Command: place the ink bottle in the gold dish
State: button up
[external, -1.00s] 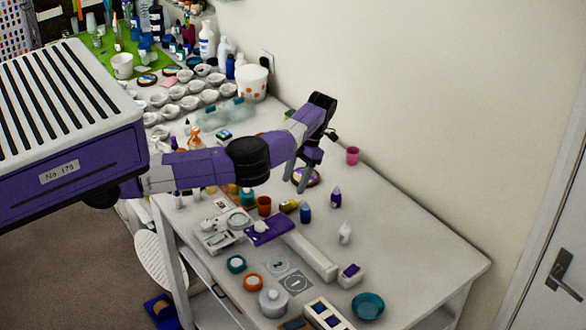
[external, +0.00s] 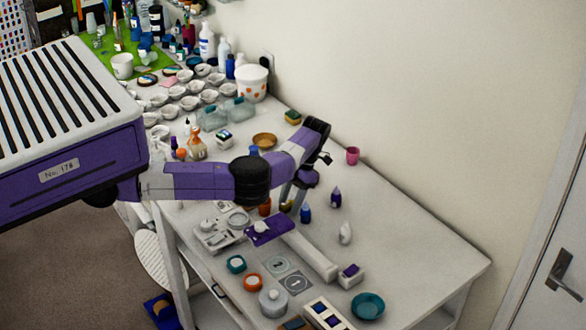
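A gold-brown round dish (external: 264,139) stands on the table behind my arm, towards the wall. Which small bottle is the ink bottle is unclear: a blue one with a dark top (external: 305,213) stands just right of my fingers, and a purple one (external: 336,197) stands farther right. Both are upright. My gripper (external: 292,201) points down with its two fingers apart, low over the table beside the blue bottle. A small yellow item (external: 287,206) is partly hidden behind the fingers. I see nothing held between them, though contact is too small to judge.
A white figure (external: 345,233) and a pink cup (external: 353,156) stand to the right. A teal bowl (external: 368,306) is at the front. The table's right side is mostly clear.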

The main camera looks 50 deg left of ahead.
aim_at(290, 201)
grip_shut()
jog(key=shift+r, duration=0.15)
notch_tip(290, 201, up, 20)
dwell(0.5)
